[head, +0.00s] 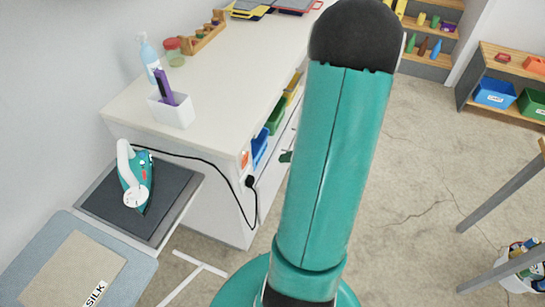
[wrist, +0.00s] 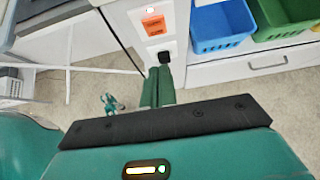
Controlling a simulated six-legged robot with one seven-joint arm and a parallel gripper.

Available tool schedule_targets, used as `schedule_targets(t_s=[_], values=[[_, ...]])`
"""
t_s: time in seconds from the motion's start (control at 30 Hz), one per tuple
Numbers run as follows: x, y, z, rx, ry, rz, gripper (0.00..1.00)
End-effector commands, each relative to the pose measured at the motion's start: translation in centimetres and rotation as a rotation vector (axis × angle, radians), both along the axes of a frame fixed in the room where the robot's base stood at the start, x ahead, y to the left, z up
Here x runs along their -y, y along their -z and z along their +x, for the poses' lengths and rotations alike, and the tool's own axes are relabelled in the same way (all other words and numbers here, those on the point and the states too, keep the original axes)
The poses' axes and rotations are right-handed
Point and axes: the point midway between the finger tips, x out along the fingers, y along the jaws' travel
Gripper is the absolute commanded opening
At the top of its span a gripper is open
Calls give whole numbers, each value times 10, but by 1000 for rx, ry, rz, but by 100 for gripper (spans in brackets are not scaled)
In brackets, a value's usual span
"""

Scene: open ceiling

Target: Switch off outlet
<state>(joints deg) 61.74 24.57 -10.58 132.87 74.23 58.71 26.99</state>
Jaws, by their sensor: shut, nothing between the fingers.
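The outlet (wrist: 160,45) is on the white end panel of the cabinet, with a black plug (wrist: 165,57) in it. Above it are an orange label (wrist: 155,23) and a small lit button (wrist: 150,10). In the head view the orange label (head: 244,159) and the plug (head: 250,181) are small, left of my arm. My gripper (wrist: 157,72) has its green fingers together and empty, just below the plug in the wrist view. I cannot tell whether they touch the panel. In the head view a dark green fingertip (head: 286,157) shows beside my arm.
The plug's black cord (head: 215,170) runs to a teal iron (head: 135,180) on a dark pad at the left. Blue (wrist: 221,25) and green bins sit right of the outlet, above a white drawer (wrist: 250,65). Bare floor (head: 400,150) lies right of my arm.

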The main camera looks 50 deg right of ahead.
Motion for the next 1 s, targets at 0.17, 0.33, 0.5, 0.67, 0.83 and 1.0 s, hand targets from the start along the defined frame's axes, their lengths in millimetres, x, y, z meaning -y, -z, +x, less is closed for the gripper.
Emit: schedule_targets(t_s=[0.17, 0.33, 0.5, 0.67, 0.83, 1.0], values=[[-11, 21, 22, -2, -3, 5, 0], [-21, 42, 47, -2, -4, 4, 0], [-30, 56, 73, 1, -5, 1, 0], [-38, 52, 93, 0, -4, 0, 0], [-40, 51, 102, -1, -1, 0, 0], [-40, 51, 102, -1, -1, 0, 0]])
